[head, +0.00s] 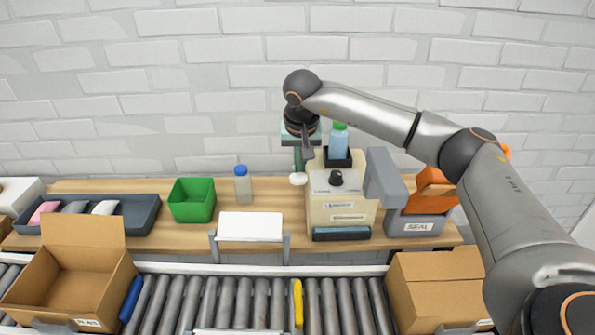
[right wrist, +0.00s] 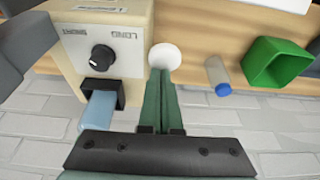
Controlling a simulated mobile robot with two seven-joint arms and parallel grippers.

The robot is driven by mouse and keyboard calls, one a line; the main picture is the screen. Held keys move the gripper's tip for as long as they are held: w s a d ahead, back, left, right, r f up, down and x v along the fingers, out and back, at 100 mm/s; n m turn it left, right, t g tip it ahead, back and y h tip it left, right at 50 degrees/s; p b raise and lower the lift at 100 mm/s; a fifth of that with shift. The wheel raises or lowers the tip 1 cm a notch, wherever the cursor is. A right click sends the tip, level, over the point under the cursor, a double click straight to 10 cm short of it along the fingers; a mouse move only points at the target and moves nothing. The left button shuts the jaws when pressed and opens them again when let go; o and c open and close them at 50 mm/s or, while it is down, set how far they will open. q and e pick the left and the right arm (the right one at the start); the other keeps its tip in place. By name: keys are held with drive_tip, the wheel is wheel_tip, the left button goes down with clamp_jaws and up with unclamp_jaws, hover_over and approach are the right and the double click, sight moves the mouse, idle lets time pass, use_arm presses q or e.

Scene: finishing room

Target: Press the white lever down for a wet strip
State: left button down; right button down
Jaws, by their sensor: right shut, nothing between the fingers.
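The white lever shows as a round white knob (head: 298,179) at the left side of the beige machine (head: 342,203). It also shows in the right wrist view (right wrist: 165,56), just past my fingertips. My right gripper (head: 299,168) points down over the knob, with its green fingers shut together and nothing between them. In the right wrist view the fingertips (right wrist: 161,74) overlap the knob's near edge; I cannot tell whether they touch it. The lever's arm is hidden. My left gripper is not in view.
A black dial (head: 336,178) and a blue bottle with a green cap (head: 339,142) are on the machine. A green bin (head: 191,200) and a blue-capped bottle (head: 242,184) stand to the left.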

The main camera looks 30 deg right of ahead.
idle(0.6)
wheel_tip(320, 180, up, 3)
drive_tip(key=p, duration=0.2)
drive_tip(key=shift+r+p, duration=0.1)
drive_tip(key=shift+p, duration=0.3)
drive_tip(key=shift+r+p, duration=0.55)
drive_tip(key=shift+r, duration=0.35)
drive_tip(key=shift+f, duration=0.1)
